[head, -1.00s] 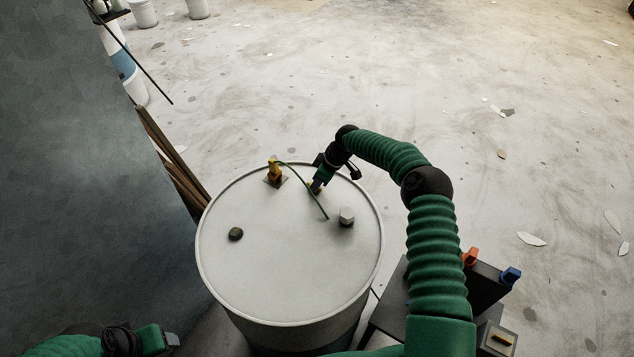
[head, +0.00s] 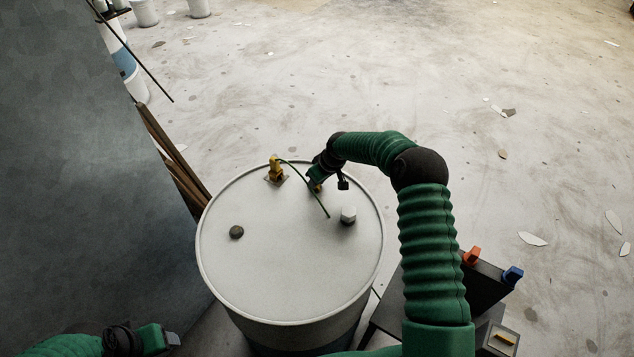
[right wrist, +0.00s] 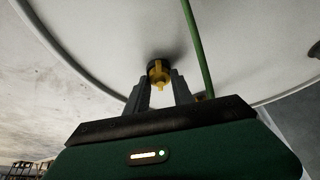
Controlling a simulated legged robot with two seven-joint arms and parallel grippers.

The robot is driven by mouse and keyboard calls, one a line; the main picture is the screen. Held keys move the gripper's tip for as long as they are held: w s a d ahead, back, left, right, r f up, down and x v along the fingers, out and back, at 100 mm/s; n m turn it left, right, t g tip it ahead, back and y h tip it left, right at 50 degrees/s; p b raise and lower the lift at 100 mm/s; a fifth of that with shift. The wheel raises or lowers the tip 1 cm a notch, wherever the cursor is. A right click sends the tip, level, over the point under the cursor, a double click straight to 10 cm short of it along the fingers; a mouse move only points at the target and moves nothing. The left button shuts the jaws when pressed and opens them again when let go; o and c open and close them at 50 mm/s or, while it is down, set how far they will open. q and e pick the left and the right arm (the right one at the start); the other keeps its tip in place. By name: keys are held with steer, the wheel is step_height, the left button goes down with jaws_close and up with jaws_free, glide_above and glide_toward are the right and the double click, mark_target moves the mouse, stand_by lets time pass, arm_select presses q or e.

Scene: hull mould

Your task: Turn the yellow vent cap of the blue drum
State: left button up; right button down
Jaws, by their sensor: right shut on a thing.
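The drum (head: 270,265) stands upright with a pale grey lid. The yellow vent cap (head: 319,188) sits near the lid's far edge, mostly hidden by my right gripper (head: 314,184). In the right wrist view the cap (right wrist: 158,72) shows as a dark round body with yellow parts, between the fingers of my right gripper (right wrist: 160,88), which are shut on it. My left gripper (head: 170,340) is at the bottom left, away from the drum; its fingers are too unclear to read.
A yellow fitting (head: 275,173) stands on the lid left of the cap. A thin green line (head: 308,189) crosses close beside my right gripper. A pale hexagonal plug (head: 348,215) and dark plug (head: 236,232) are also there. A grey wall (head: 80,200) bounds the left.

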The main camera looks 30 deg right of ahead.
steer(key=m+h+b, duration=0.1)
steer(key=m, duration=0.2)
steer(key=shift+a+m+b, duration=0.1)
steer(key=shift+m+b, duration=0.2)
steer(key=shift+m, duration=0.1)
steer(key=m+h+b, duration=0.1)
steer(key=m, duration=0.2)
steer(key=shift+a+m+h+b, duration=0.2)
steer(key=shift+m+h+b, duration=0.1)
steer(key=shift+h+b, duration=0.1)
steer(key=m+h+b, duration=0.1)
steer(key=m, duration=0.1)
steer(key=shift+w+m, duration=0.1)
steer(key=shift+m, duration=0.2)
steer(key=shift+a+m+g+h+b, duration=0.15)
steer(key=shift+m+g+h+b, duration=0.35)
steer(key=shift+m, duration=0.9)
steer(key=c, duration=1.1)
jaws_free()
